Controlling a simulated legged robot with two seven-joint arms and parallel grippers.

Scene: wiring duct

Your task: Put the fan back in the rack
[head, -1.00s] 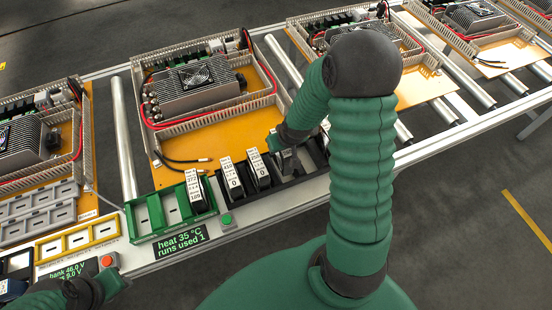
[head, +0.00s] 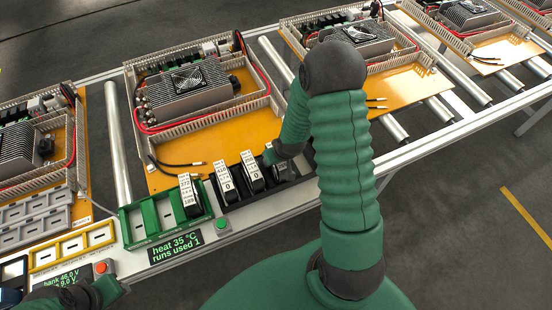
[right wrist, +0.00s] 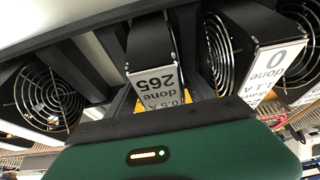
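In the right wrist view a black fan with a white label reading 265 (right wrist: 156,85) stands between the dark fingers of my right gripper (right wrist: 158,98), which look closed on its sides. In the head view my right gripper (head: 284,160) is low at the right end of the black rack (head: 236,206), its fingers largely hidden by the arm. Two fans, one marked 0 (head: 226,182) and another beside it (head: 253,172), stand upright in the rack left of the gripper. My left gripper (head: 112,287) is at the lower left; its fingers are not clear.
A green rack (head: 140,232) holds a fan (head: 189,197) in its right slot. A yellow rack (head: 75,245) and grey trays (head: 25,225) lie further left. An orange board (head: 230,130) with a heatsink unit (head: 190,85) stands behind. A display (head: 175,247) reads heat 35 °C.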

